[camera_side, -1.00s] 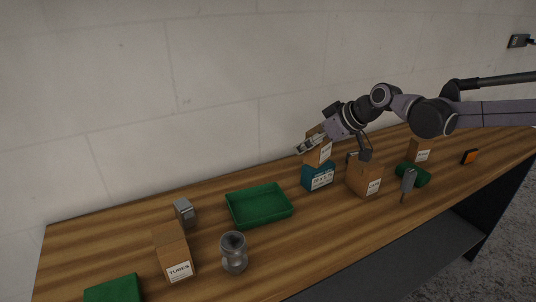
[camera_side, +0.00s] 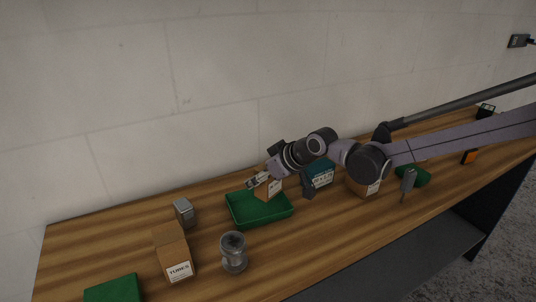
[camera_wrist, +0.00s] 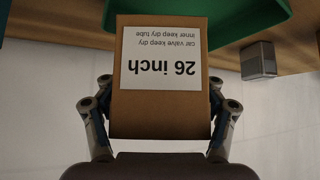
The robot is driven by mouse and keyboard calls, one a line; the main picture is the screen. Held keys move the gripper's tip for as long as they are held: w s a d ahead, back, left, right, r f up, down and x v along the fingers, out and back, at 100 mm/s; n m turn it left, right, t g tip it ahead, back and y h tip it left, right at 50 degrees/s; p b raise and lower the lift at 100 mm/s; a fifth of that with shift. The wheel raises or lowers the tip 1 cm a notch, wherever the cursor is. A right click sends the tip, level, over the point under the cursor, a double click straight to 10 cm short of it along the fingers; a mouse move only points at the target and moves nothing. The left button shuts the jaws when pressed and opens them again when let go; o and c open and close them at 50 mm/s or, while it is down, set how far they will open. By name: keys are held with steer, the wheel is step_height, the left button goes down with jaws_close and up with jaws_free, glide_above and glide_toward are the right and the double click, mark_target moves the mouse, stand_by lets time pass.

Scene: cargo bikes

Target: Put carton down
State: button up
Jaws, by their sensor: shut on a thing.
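A small brown carton (camera_side: 273,187) with a white label is held in my gripper (camera_side: 262,181), over the right back part of the green tray (camera_side: 240,219). In the wrist view the carton (camera_wrist: 158,105) fills the space between the two fingers, and its label reads "26 inch" upside down. The green tray (camera_wrist: 233,18) shows at the top of that view. I cannot tell whether the carton's bottom touches the tray floor.
A teal box (camera_side: 321,174) stands right of the tray, with a brown box (camera_side: 361,186) beyond it. A grey metal block (camera_side: 184,212), a tall "TUBES" carton (camera_side: 172,252) and a grey glass-like container (camera_side: 233,252) stand left and in front. The tray's left part is empty.

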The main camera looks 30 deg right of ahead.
mark_target(261, 188)
steer(key=shift+f, duration=1.5)
steer(key=shift+f, duration=0.6)
steer(key=o, duration=1.3)
steer(key=shift+o, duration=0.2)
steer(key=shift+r, duration=0.1)
